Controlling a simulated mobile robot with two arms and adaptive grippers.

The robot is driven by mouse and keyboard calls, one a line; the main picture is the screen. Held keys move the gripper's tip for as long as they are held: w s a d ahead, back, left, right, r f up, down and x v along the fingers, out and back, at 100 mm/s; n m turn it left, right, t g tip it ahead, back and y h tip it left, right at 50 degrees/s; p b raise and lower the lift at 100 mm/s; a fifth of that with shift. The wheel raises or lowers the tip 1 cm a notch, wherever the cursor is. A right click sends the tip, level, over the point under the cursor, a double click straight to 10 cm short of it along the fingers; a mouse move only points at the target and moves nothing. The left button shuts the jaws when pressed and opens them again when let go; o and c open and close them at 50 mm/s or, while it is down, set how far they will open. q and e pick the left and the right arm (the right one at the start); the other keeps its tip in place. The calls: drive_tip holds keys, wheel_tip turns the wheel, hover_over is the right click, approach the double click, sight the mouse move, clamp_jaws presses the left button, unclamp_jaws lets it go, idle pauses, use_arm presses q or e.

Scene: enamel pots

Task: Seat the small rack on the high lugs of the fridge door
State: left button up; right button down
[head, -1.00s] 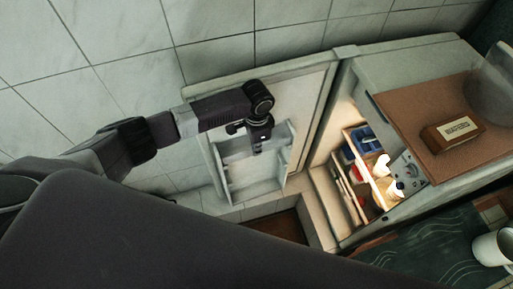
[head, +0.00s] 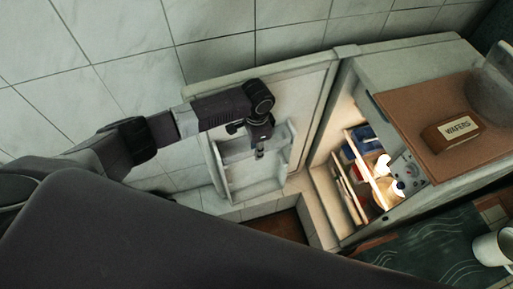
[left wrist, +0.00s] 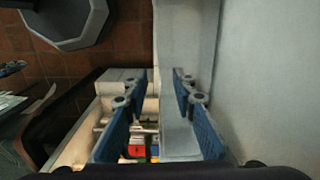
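The fridge door (head: 305,100) stands open against the tiled wall. A pale rack-like frame (head: 285,165) with raised sides is at the door's inner face; I cannot tell whether it is the small rack or how it is seated. The high lugs cannot be made out. My left gripper (head: 260,154) points down over the frame's upper middle, and hides part of it. In the left wrist view my left gripper (left wrist: 158,115) has its blue-padded fingers spread, with a pale grey panel (left wrist: 182,40) behind and between them. My right gripper is not in view.
The lit fridge interior (head: 350,185) right of the door holds several items. On the brown fridge-top mat (head: 400,110) are a WAFERS box (head: 450,132) and a clear dome (head: 492,80). A white mug (head: 492,247) stands at lower right.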

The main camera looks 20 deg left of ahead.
use_arm(q)
wheel_tip(320, 180, up, 12)
drive_tip(key=shift+f, duration=0.15)
idle(0.6)
